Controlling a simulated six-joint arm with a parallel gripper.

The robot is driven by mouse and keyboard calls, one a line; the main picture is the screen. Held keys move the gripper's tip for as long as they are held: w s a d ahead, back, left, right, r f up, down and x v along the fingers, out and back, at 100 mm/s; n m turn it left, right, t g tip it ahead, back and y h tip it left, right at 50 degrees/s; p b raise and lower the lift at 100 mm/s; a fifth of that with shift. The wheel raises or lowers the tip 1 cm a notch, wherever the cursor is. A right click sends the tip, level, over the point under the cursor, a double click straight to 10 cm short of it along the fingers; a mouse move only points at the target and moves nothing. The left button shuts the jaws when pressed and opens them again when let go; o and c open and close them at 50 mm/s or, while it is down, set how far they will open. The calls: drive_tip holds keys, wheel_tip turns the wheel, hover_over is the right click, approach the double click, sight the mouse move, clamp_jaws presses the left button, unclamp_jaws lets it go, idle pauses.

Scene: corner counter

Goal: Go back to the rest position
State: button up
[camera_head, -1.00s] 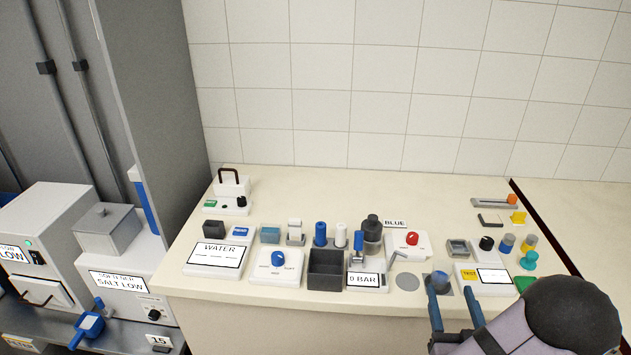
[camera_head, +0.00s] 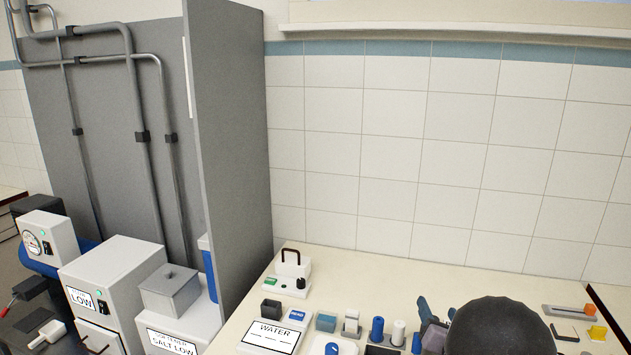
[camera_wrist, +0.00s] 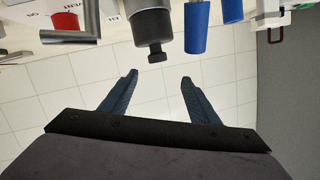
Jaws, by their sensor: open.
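My gripper (camera_head: 426,311) is in the lower right of the head view, partly hidden behind a dark rounded part of my arm. In the wrist view, my gripper (camera_wrist: 158,78) has its two blue fingers well apart with nothing between them. The wrist picture looks upside down, with the counter along its top edge. A dark bottle (camera_wrist: 151,22) and blue cylinders (camera_wrist: 196,28) appear beyond the fingertips, apart from them.
The counter (camera_head: 345,262) holds a WATER panel (camera_head: 268,338), a blue cylinder (camera_head: 377,329) and a white cylinder (camera_head: 398,332). A grey partition (camera_head: 228,120) stands left of it, beside a SALT LOW box (camera_head: 175,335). The tiled wall behind is bare below a shelf (camera_head: 450,33).

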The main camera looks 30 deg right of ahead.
drive_tip(key=w+a+r+y+p, duration=0.1)
drive_tip(key=w+a+r+y, duration=0.1)
drive_tip(key=w+a, duration=0.45)
drive_tip(key=w+a+r+y, duration=0.2)
drive_tip(key=w+a, duration=0.3)
drive_tip(key=a, duration=0.3)
drive_tip(key=s+a+f+n+g, duration=0.1)
drive_tip(key=a+f, duration=0.1)
drive_tip(key=a+f+n+g, duration=0.1)
drive_tip(key=a+f, duration=0.1)
drive_tip(key=a, duration=0.1)
drive_tip(key=s+a+f+n+g+y, duration=0.1)
drive_tip(key=a+f+g, duration=0.1)
drive_tip(key=a+f, duration=0.1)
drive_tip(key=shift+s+a, duration=0.15)
drive_tip(key=shift+s, duration=0.2)
drive_tip(key=s+a+f+n+g+y+b, duration=0.15)
drive_tip(key=s+a+f+n+g, duration=0.25)
drive_tip(key=s+a, duration=0.6)
drive_tip(key=s+a+f+n+g+y, duration=0.2)
drive_tip(key=s+a+f+n+g, duration=0.25)
drive_tip(key=s+a, duration=0.5)
wheel_tip(320, 180, down, 30)
drive_tip(key=b, duration=3)
drive_tip(key=shift+s+d+m, duration=0.15)
drive_tip(key=shift+d+m, duration=0.05)
drive_tip(key=shift+m, duration=0.15)
drive_tip(key=shift+r, duration=0.2)
